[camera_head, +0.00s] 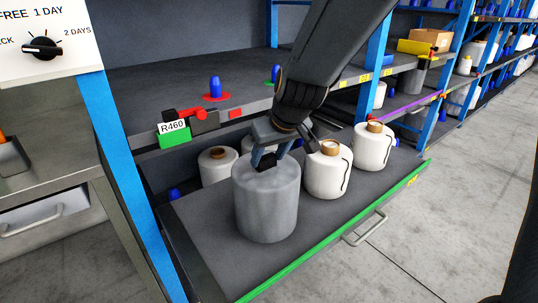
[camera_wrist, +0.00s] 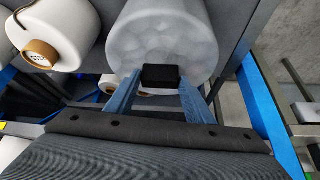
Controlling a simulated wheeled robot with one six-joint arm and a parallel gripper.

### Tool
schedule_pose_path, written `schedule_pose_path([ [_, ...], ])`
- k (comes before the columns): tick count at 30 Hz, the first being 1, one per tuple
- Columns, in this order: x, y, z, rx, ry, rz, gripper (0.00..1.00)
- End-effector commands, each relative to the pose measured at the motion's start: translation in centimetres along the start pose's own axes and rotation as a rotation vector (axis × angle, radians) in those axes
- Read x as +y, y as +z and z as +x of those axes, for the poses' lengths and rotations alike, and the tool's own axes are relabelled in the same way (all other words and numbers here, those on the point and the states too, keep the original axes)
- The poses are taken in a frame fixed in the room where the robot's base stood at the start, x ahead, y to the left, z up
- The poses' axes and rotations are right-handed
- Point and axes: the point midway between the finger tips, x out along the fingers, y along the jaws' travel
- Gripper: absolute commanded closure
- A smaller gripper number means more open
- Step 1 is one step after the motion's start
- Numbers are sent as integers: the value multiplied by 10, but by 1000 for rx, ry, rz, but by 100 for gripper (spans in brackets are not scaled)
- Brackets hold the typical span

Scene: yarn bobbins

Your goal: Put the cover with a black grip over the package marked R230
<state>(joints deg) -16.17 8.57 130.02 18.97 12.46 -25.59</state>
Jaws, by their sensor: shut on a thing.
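The cover (camera_head: 266,208) is a translucent grey cylinder with a black grip (camera_head: 265,163) on top. It is at the front left of the pulled-out shelf, upright. My gripper (camera_head: 268,155) is shut on the black grip. The wrist view shows the cover (camera_wrist: 165,35) and grip (camera_wrist: 160,77) between my two blue fingers (camera_wrist: 160,90). I cannot tell whether a package is inside the cover, or whether it touches the shelf. White bobbins (camera_head: 328,175) (camera_head: 373,150) stand right of it. A bobbin (camera_wrist: 62,35) in the wrist view has a brown label too small to read surely.
The pulled-out shelf (camera_head: 330,225) has a green front edge and bare room right of the cover. More bobbins (camera_head: 216,167) stand behind the cover. A sign reading R460 (camera_head: 173,127) hangs on the upper shelf edge. A blue post (camera_head: 135,190) stands at left.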

Motion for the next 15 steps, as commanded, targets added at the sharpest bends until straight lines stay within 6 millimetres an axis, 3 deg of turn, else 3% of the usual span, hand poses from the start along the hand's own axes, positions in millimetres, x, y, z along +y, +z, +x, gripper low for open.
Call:
schedule_pose_path([
  [1, 0, 0, 0, 1, 0, 0, 47],
  [4, 0, 0, 0, 1, 0, 0, 30],
  [15, 0, 0, -5, 1, 0, 0, 30],
])
